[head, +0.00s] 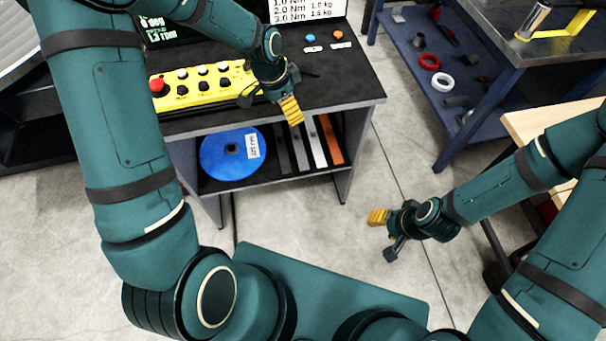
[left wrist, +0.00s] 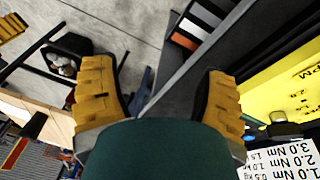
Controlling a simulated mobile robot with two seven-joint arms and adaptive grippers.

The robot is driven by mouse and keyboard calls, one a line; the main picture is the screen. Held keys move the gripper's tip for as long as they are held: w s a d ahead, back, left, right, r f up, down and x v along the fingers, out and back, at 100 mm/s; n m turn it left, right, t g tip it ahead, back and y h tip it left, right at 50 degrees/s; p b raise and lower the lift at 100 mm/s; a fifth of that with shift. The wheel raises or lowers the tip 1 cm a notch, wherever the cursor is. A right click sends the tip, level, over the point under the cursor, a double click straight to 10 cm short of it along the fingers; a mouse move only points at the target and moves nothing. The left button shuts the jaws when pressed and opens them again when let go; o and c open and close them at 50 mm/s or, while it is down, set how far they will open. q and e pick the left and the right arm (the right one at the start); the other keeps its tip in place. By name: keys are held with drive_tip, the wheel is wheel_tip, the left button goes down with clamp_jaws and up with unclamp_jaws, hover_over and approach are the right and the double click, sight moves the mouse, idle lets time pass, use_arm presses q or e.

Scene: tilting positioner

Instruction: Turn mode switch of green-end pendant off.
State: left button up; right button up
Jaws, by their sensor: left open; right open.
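A yellow pendant (head: 205,88) lies on the black bench top, with a red button (head: 157,86) at its left end and several pale knobs and black switches along it. My left gripper (head: 270,103) is over its right end, at the bench's front edge, and hides that end. I cannot make out a green end or which switch is the mode switch. In the left wrist view the two yellow fingers (left wrist: 155,98) are apart with nothing between them. A yellow lettered surface (left wrist: 285,85) shows beyond the right finger. My right gripper (head: 385,233) is open and empty above the floor.
A printed torque sign (head: 310,10) stands at the back of the bench, near blue and orange knobs (head: 310,37). A blue workbench (head: 440,80) stands at the right. The bench top right of my left gripper is mostly clear.

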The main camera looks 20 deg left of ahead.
use_arm(q)
drive_tip(key=s+d+f+n+h, duration=0.1)
drive_tip(key=s+d+f+n, duration=0.5)
drive_tip(key=f, duration=0.5)
drive_tip(key=shift+s+d+f+t, duration=0.35)
drive_tip(key=shift+s+d, duration=0.7)
drive_tip(key=shift+s, duration=0.8)
